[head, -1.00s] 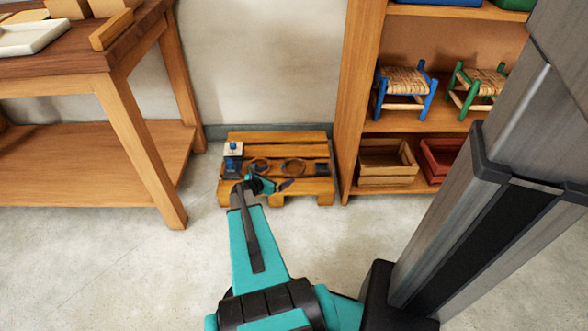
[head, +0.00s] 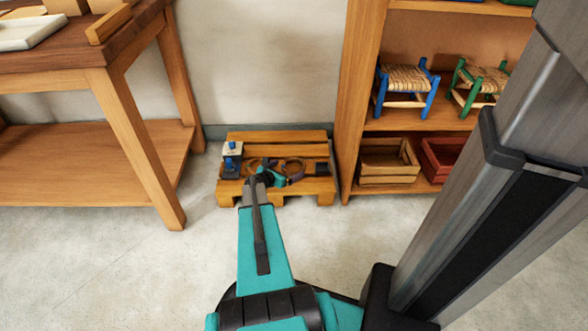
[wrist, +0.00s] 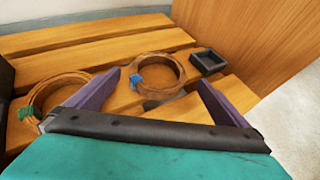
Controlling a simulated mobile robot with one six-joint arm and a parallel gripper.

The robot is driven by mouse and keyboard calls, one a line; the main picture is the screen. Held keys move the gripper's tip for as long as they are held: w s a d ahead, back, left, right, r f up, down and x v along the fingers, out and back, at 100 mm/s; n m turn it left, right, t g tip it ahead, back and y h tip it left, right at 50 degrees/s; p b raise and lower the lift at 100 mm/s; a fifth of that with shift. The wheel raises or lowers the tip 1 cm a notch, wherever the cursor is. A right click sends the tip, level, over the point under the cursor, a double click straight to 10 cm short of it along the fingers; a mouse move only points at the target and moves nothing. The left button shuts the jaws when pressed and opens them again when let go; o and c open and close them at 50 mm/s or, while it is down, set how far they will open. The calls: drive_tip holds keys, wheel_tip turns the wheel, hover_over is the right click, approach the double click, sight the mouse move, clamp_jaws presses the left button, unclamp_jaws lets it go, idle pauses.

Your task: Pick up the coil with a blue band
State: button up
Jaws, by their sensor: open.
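The coil with a blue band (wrist: 158,75) is a brown ring lying on the wooden pallet (wrist: 90,40). In the wrist view its blue band faces left, and it lies just beyond and between the fingers. My gripper (wrist: 150,90) is open and empty, its two purple fingers apart. A second brown coil (wrist: 55,92) with a green band lies to the left, partly behind the left finger. In the head view the blue-banded coil (head: 293,166) shows at the right of my gripper (head: 279,178), its band too small to make out.
A small dark square tray (wrist: 208,62) sits right of the coil on the pallet. A blue-and-white object (head: 232,150) stands at the pallet's left. A shelf unit (head: 356,100) rises close on the right; a workbench (head: 130,120) stands left.

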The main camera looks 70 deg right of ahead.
drive_tip(key=shift+d, duration=0.1)
drive_tip(key=shift+b+x, duration=1.15)
drive_tip(key=shift+x, duration=0.75)
drive_tip(key=shift+s+d+f, duration=0.1)
drive_tip(key=shift+d+f, duration=0.25)
drive_tip(key=shift+d, duration=0.2)
drive_tip(key=c, duration=0.9)
drive_tip(key=shift+r, duration=0.2)
wheel_tip(320, 180, up, 18)
drive_tip(key=p, duration=0.7)
drive_tip(key=shift+f, duration=0.15)
